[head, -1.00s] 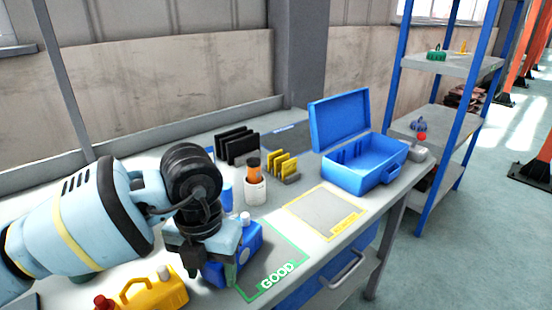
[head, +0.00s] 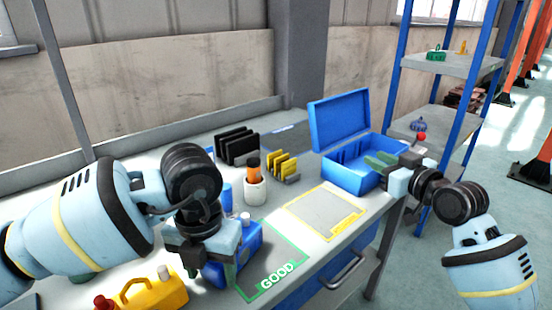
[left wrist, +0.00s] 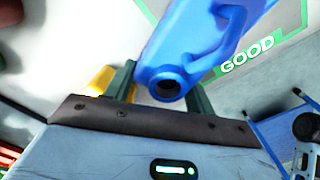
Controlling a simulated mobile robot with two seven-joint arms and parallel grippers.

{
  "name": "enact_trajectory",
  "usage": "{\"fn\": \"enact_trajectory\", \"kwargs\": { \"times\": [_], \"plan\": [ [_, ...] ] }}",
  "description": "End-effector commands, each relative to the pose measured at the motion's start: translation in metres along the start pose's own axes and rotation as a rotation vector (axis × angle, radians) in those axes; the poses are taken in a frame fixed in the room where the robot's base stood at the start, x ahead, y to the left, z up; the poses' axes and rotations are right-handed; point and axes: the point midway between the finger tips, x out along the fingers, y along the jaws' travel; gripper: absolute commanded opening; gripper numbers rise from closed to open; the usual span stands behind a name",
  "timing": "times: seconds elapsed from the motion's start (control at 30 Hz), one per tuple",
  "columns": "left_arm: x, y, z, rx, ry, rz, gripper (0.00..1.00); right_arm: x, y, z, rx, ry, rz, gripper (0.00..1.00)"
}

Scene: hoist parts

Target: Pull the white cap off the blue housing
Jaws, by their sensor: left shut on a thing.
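My left gripper (head: 212,268) is shut on the blue housing. In the left wrist view, the blue housing (left wrist: 190,42) reaches between the two green fingers, with a dark round opening (left wrist: 165,88) facing the camera. The cap does not show there. My right gripper (head: 380,160) is in front of the open blue case, its green fingers apart and seemingly empty.
A yellow can (head: 150,293) with white and red caps stands at the front left. The blue case (head: 345,177) is at the back right. Black racks (head: 237,147), yellow parts (head: 284,166) and a white cup (head: 255,190) stand behind. The yellow-outlined area (head: 325,211) is empty.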

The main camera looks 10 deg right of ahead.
Motion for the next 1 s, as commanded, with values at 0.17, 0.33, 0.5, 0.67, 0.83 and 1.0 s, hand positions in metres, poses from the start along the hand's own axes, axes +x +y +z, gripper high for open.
{"fn": "enact_trajectory", "kwargs": {
  "times": [0.17,0.33,0.5,0.67,0.83,1.0],
  "plan": [
    [-0.001,0.000,0.001,0.000,-0.003,-0.001,0.00,0.033,-0.068,-0.021,-0.008,-0.112,-0.210,0.26],
    [-0.001,0.000,0.001,0.000,-0.003,-0.001,0.00,0.047,-0.131,-0.037,-0.063,-0.239,-0.404,0.26],
    [-0.001,0.000,0.000,0.000,-0.003,-0.001,0.00,0.046,-0.186,-0.051,-0.159,-0.374,-0.582,0.26],
    [-0.001,0.000,0.001,0.000,-0.003,-0.001,0.00,0.034,-0.226,-0.064,-0.275,-0.513,-0.727,0.26],
    [-0.001,0.000,0.001,0.000,-0.003,-0.001,0.00,0.013,-0.252,-0.077,-0.415,-0.669,-0.846,0.26],
    [-0.001,0.000,0.001,0.000,-0.003,-0.001,0.00,-0.007,-0.263,-0.087,-0.537,-0.811,-0.923,0.26]
  ]
}}
